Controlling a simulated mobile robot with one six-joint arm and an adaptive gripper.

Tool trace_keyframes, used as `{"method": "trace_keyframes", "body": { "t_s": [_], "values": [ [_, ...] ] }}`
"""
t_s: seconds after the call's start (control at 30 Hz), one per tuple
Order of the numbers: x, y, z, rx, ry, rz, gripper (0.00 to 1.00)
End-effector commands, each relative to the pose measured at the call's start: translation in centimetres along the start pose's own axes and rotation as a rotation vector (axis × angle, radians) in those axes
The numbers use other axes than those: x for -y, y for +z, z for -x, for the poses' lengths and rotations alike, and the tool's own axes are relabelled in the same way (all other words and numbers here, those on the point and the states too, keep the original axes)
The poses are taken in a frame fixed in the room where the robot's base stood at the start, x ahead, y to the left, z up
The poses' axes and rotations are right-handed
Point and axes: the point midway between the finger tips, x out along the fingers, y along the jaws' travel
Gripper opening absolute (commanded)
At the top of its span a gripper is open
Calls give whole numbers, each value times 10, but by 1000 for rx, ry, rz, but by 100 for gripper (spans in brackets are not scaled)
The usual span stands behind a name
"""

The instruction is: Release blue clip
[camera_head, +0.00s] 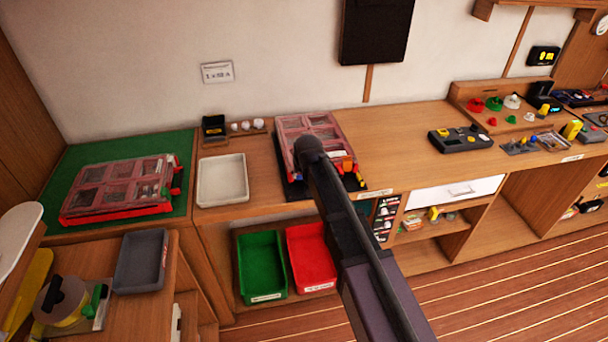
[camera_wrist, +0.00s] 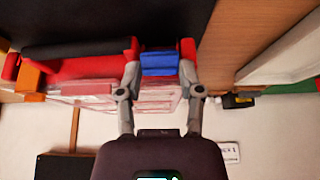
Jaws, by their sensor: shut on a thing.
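The blue clip (camera_wrist: 160,64) is on the front edge of a red case (camera_wrist: 85,68) with a clear paned lid. My gripper (camera_wrist: 159,52) has one grey finger on each side of the clip and is shut on it. The lid (camera_wrist: 95,89) looks down over the case. In the head view the same red case (camera_head: 291,125) lies on a dark mat on the wooden counter. My arm crosses in front of it and hides my fingertips there. An orange clip (camera_wrist: 28,78) shows farther along the front edge in the wrist view.
A white tray (camera_head: 222,181) stands left of the case, and a second red case (camera_head: 119,187) lies on a green mat at far left. Green (camera_head: 262,266) and red (camera_head: 311,257) bins sit below the counter. A black tester (camera_head: 459,138) is to the right.

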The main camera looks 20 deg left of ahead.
Motion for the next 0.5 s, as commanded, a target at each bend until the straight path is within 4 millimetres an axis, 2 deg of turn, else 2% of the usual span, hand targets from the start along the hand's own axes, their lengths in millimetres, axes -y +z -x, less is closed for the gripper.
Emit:
{"method": "trace_keyframes", "body": {
  "t_s": [0.13, 0.5],
  "values": [
    [-1, 8, -3, -74, 2, 0, 0],
    [-1, 6, -2, -117, 2, 0, 1]
  ]
}}
